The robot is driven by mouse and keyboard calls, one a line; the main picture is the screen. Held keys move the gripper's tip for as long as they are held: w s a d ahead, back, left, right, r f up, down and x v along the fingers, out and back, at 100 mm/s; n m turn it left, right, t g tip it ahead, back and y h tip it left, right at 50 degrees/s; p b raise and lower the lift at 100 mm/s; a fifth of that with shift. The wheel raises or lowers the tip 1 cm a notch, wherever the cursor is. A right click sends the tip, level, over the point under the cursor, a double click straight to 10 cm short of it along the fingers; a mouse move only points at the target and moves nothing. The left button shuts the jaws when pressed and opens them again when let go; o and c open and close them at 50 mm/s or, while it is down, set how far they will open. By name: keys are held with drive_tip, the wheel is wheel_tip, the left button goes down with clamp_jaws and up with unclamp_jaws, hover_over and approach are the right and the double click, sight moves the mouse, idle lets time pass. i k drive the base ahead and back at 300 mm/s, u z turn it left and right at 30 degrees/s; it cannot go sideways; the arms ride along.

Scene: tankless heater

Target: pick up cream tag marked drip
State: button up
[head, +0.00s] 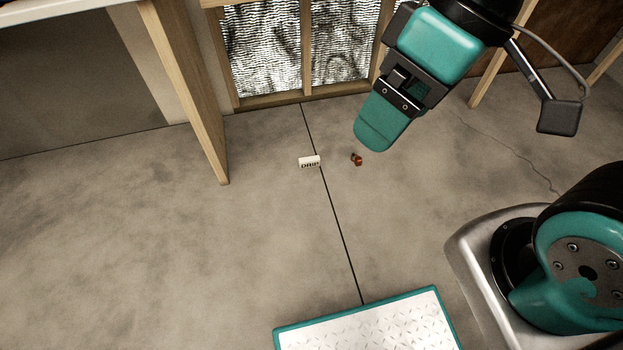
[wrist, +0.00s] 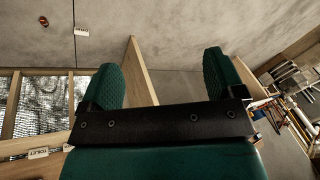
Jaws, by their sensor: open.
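The cream tag marked DRIP (head: 309,162) lies on the concrete floor near a dark floor joint in the head view. It also shows small near the top of the wrist view (wrist: 82,32). My gripper (head: 372,135) is above the floor, to the right of the tag in the head view and apart from it. In the wrist view its two green fingers (wrist: 165,72) are spread wide with nothing between them.
A small orange-brown piece (head: 356,159) lies right of the tag. A wooden post (head: 190,90) stands to the left, and a wood-framed wall with foil insulation (head: 270,50) is behind. A teal-edged tread plate (head: 375,325) is in front.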

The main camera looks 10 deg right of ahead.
sight(314, 161)
drive_tip(key=i, duration=1.6)
drive_tip(key=z, duration=0.55)
